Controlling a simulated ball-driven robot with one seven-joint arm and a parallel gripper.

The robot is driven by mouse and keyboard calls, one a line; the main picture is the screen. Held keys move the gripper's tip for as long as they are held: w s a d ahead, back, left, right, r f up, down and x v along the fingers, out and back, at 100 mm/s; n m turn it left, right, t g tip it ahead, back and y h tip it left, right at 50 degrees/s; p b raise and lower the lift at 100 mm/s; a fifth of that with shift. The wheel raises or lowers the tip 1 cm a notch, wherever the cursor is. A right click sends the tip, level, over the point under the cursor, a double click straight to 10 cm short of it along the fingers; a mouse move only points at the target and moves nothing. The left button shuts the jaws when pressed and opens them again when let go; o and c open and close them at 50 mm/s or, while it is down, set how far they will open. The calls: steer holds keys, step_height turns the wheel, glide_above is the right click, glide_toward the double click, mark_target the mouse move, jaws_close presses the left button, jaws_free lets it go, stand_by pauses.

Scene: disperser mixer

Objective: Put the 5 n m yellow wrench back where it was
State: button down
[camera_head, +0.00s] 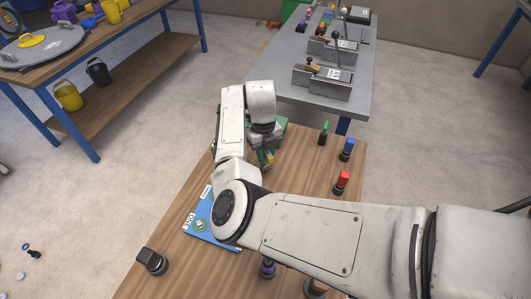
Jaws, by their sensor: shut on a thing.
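My gripper (266,148) points down over the far left part of the wooden table (300,170). It is shut on the yellow wrench (269,158), of which only a small yellow part shows below the fingers. The rest of the wrench is hidden by my gripper and arm. I cannot tell whether the wrench touches the table. A green item (281,123) shows partly behind my gripper.
A green (324,132), a blue (347,148) and a red tool (341,182) stand along the right edge. A purple tool (267,268), a black knob-like item (152,261) and a blue board (198,231) are nearer. A grey bench (280,88) stands behind.

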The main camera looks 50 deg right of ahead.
steer(key=shift+f, duration=0.15)
steer(key=c, duration=1)
jaws_free()
steer(key=shift+o, duration=0.2)
steer(key=r, duration=0.4)
steer(key=w+r+b, duration=0.1)
steer(key=r, duration=0.3)
steer(key=r+b, duration=0.1)
steer(key=r, duration=0.3)
steer(key=shift+w+d+r, duration=0.15)
steer(key=shift+d, duration=0.2)
